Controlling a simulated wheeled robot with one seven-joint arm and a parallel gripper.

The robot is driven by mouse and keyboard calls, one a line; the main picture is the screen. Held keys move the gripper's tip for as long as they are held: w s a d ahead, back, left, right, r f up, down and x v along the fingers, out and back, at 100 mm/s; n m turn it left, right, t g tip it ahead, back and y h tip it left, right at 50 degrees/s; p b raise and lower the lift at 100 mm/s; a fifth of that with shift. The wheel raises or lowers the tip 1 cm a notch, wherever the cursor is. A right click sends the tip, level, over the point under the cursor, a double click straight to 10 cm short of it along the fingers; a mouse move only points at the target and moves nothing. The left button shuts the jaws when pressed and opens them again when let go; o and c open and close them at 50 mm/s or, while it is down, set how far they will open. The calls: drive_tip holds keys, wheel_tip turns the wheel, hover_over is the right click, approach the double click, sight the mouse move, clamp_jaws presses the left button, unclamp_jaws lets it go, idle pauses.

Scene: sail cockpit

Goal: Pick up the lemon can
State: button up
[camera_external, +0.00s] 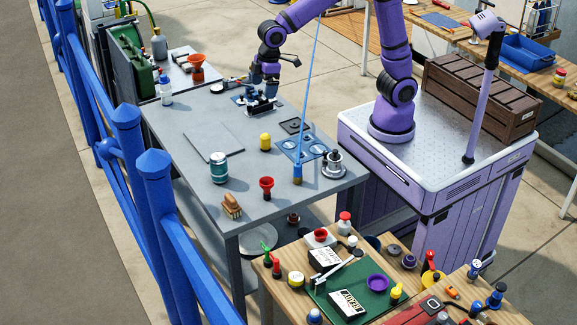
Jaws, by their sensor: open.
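A teal can with a pale band (219,167) stands upright near the front left of the grey metal table (185,130). A smaller yellow cylinder (265,141) stands upright near the middle of the table. No label is legible, so I cannot tell for sure which is the lemon can. My gripper (264,92) is open and points down at the back of the table, above or beside a dark device (258,104). It is well behind both cylinders and apart from them. Its fingertips are small and hard to make out against the device.
A thin flat plate (213,143) lies behind the teal can. A red funnel (266,185), a brush (232,206) and a metal fitting (334,165) stand toward the front. A blue rod (308,100) rises upright on the right. Blue railing (157,180) borders the left.

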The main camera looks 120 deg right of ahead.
drive_tip(key=w+d+f+g, duration=0.1)
drive_tip(key=w+d+f, duration=0.4)
drive_tip(key=w+f, duration=0.45)
drive_tip(key=g, duration=0.1)
approach(218, 163)
drive_tip(key=shift+s+d+f, duration=0.35)
drive_tip(key=shift+d+f, duration=0.05)
drive_tip(key=shift+d, duration=0.2)
drive_tip(key=shift+s+d+f, duration=0.3)
drive_tip(key=shift+d+f, duration=0.15)
drive_tip(key=shift+d, duration=0.15)
drive_tip(key=shift+w+d+f, duration=0.1)
drive_tip(key=shift+d+f, duration=0.05)
drive_tip(key=shift+f, duration=2.6)
drive_tip(key=shift+d+f, duration=0.2)
drive_tip(key=shift+f, duration=2.55)
drive_tip(key=c, duration=1.2)
